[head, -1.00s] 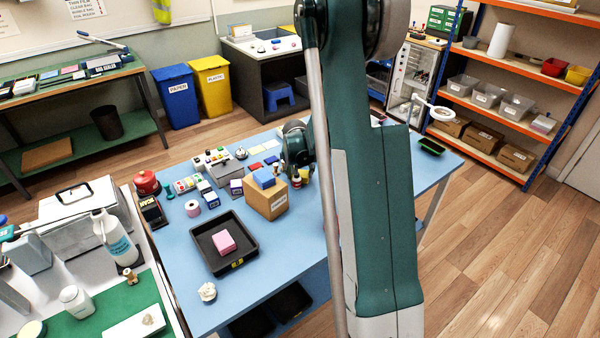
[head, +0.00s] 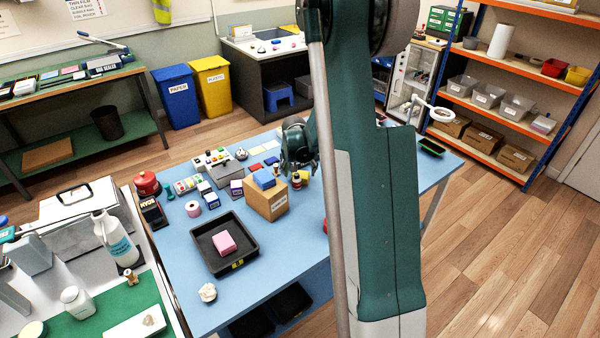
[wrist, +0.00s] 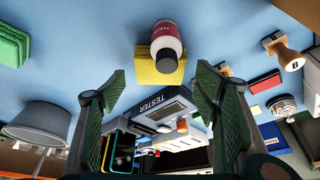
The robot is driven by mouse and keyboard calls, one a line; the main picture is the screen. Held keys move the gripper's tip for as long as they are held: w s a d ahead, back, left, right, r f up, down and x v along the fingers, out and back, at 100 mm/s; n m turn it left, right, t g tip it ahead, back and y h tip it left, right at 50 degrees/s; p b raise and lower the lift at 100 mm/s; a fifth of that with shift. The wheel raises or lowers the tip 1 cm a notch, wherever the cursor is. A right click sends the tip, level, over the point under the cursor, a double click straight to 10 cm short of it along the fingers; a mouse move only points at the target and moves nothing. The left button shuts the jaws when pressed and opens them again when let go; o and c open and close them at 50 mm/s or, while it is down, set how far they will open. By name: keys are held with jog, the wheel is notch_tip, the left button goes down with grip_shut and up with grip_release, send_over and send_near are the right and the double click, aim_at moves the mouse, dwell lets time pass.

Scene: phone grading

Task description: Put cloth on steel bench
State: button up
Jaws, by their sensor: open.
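A yellow folded piece, which looks like the cloth (wrist: 146,66), lies on the blue table. A small bottle (wrist: 165,38) with a red label and dark cap overlaps it in the wrist view; I cannot tell whether they touch. My gripper (wrist: 161,84) is open and empty, its two green fingers apart, with the cloth and bottle ahead between them. In the head view, my gripper is over the blue table behind the cardboard box, its fingertips unclear. The steel bench (head: 62,262) is at the left, with a green mat at its front.
A tester (wrist: 165,108) stands close below the bottle in the wrist view. Stampers (wrist: 284,52) are at right and a green stack (wrist: 12,45) at upper left. The cardboard box (head: 266,203) and black tray (head: 205,257) are on the blue table. A metal case and white bottle (head: 114,240) occupy the bench.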

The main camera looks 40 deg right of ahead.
jog(key=p+v, duration=0.1)
jog(key=v, duration=0.8)
jog(key=shift+s+a+r, duration=0.1)
jog(key=shift+s+r, duration=0.05)
jog(key=shift+r, duration=0.2)
dwell(0.4)
jog(key=shift+s+a+r, duration=0.2)
jog(key=shift+a+r, duration=0.25)
jog(key=shift+a, duration=0.05)
jog(key=s+a+r+n+t+y, duration=0.1)
jog(key=s+a+r+n, duration=0.1)
jog(key=s+a+r, duration=0.6)
jog(key=s+a+r+n+t, duration=0.15)
jog(key=s+a+r, duration=0.25)
jog(key=a+r, duration=0.45)
jog(key=s+a+n+t+y, duration=0.1)
jog(key=s+a+n, duration=0.4)
jog(key=s+a, duration=1.2)
jog(key=s+y, duration=0.1)
jog(key=s, duration=0.2)
jog(key=shift+s+r, duration=0.2)
jog(key=shift+r, duration=0.15)
jog(key=shift+o, duration=0.5)
jog(key=shift+n, duration=0.25)
